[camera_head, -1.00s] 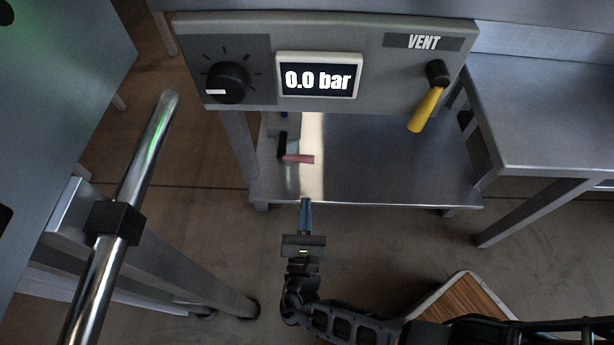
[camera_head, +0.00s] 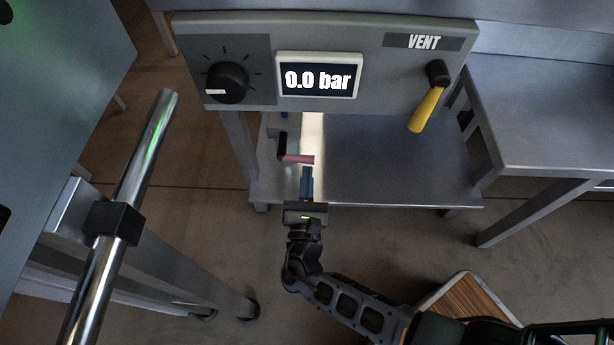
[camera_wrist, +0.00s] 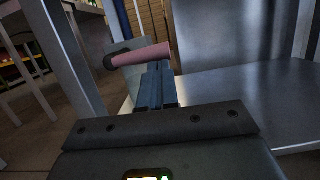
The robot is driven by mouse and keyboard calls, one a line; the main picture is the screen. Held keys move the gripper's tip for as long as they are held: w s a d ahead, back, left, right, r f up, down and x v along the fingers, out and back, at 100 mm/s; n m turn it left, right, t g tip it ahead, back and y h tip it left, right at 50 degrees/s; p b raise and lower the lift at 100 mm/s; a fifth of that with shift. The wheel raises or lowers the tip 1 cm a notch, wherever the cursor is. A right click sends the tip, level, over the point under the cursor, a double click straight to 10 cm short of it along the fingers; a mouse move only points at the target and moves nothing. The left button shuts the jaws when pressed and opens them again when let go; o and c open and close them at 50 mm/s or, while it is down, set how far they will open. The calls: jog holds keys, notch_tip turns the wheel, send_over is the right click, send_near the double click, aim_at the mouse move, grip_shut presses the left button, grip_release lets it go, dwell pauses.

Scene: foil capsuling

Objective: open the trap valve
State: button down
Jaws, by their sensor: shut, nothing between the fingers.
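The trap valve's lever has a pink-red grip (camera_head: 298,159) on a dark pivot. It sits low, above the left part of the lower shelf. In the wrist view the grip (camera_wrist: 142,55) lies roughly level, just beyond the fingertips. My gripper (camera_head: 306,170) is shut and empty, with its blue fingers pointing at the grip from the front. The fingers show in the wrist view (camera_wrist: 157,72) just below the grip. I cannot tell whether they touch it. The valve body behind the grip is mostly hidden.
Above is a panel with a black knob (camera_head: 228,82), a display (camera_head: 318,76) reading 0.0 bar and a yellow VENT lever (camera_head: 425,108). The lower shelf (camera_head: 400,160) is bare to the right. A metal rail (camera_head: 146,165) stands at left, a side table (camera_head: 545,115) at right.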

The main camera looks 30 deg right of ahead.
aim_at(290, 157)
jog(key=shift+s+d+r+n+y+p, duration=0.1)
jog(key=shift+r+n+y+p, duration=0.4)
jog(key=shift+n+p, duration=0.75)
jog(key=r+n+y+p, duration=0.1)
jog(key=r+n+p, duration=0.1)
jog(key=n+p, duration=0.2)
jog(key=a+r+n+y+p, duration=0.1)
jog(key=r+n+p, duration=0.1)
jog(key=n+p, duration=0.3)
jog(key=w+r+n+y+p, duration=0.1)
jog(key=r+n+p, duration=0.1)
jog(key=n+p, duration=0.3)
jog(key=shift+w+a+r+t+y, duration=0.1)
jog(key=shift+a+r+t+y, duration=0.2)
jog(key=shift+r+y, duration=0.1)
jog(key=shift+w+a+r+n+y+p, duration=0.15)
jog(key=shift+w+a+n+p, duration=0.15)
jog(key=shift+n+p, duration=0.35)
jog(key=shift+w+a+r+n+y+p, duration=0.15)
jog(key=shift+a+n+p, duration=0.15)
jog(key=shift+n+p, duration=0.25)
jog(key=shift+w+a, duration=0.1)
